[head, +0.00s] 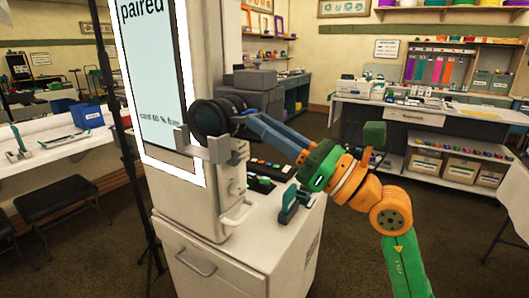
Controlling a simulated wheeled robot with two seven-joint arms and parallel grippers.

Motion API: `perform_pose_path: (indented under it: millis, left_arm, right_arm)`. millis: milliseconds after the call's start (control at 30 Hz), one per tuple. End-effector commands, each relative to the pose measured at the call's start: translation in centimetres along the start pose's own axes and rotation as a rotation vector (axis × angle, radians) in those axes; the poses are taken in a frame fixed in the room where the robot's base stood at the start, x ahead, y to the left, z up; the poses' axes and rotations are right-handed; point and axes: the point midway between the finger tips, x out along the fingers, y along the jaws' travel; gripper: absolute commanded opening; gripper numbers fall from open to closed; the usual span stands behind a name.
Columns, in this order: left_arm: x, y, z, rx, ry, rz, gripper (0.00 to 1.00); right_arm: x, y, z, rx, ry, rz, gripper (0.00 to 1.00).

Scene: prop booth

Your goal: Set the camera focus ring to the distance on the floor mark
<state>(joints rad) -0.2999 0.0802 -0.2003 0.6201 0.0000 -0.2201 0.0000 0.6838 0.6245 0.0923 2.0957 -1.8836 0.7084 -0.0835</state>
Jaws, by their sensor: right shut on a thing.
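My right gripper (242,115) reaches in from the right with blue-grey fingers. It is shut at the lens on what looks like the focus ring, whose markings are too small to read. The fingertips are partly hidden against the dark lens. I cannot make out a floor mark. My left gripper is not in view.
A tall screen panel (150,70) reads "paired", with a smaller line below. The pale cabinet (235,250) carries small dark items and a green-and-grey block (290,205). A black stand pole is left of it. Dark carpet lies open at right.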

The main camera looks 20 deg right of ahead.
Motion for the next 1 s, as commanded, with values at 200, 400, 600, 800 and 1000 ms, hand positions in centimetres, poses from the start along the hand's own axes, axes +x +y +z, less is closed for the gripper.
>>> perform_pose_path:
  millis: [200,400,600,800,1000]
  left_arm:
    - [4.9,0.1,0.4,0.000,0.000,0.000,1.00]
    - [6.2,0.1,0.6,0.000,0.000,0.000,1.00]
    - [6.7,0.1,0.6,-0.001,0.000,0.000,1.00]
    - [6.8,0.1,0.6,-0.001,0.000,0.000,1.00]
    - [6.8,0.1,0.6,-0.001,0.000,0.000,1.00]
  right_arm:
    - [-0.9,0.0,-2.5,0.003,-0.158,0.000,0.00]
    - [-1.0,0.0,-3.1,0.000,-0.237,0.000,0.00]
    - [-1.0,0.0,-3.7,0.000,-0.231,0.001,0.00]
    - [-1.0,0.0,-3.9,0.000,-0.228,0.001,0.00]
    - [-1.0,0.0,-4.0,0.001,-0.227,0.002,0.00]
